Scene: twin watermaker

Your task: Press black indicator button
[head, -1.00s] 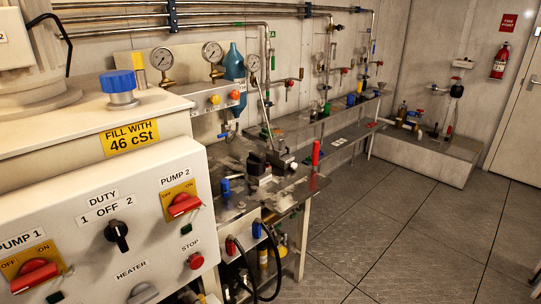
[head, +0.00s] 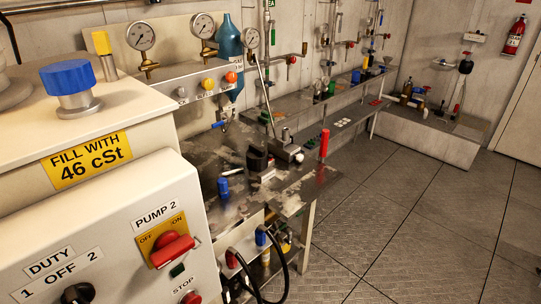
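No button is labelled as a black indicator in the head view. A small dark square indicator (head: 177,270), dark green to black, sits on the white control panel (head: 130,275) below the red PUMP 2 switch (head: 172,249). A black DUTY selector knob (head: 77,294) is cut off by the bottom edge. A red STOP button (head: 192,298) is partly cut off at the bottom. Under the gauges, a grey box (head: 190,107) carries a small greyish button (head: 182,92), a yellow button (head: 208,83) and an orange button (head: 231,77). Neither of my grippers is in view.
A white tank with a blue cap (head: 68,77) stands at the left. A metal workbench (head: 235,180) with tools and a red upright handle (head: 324,145) runs along the wall. Black hoses hang below it. The grey tiled floor (head: 400,230) at the right is clear.

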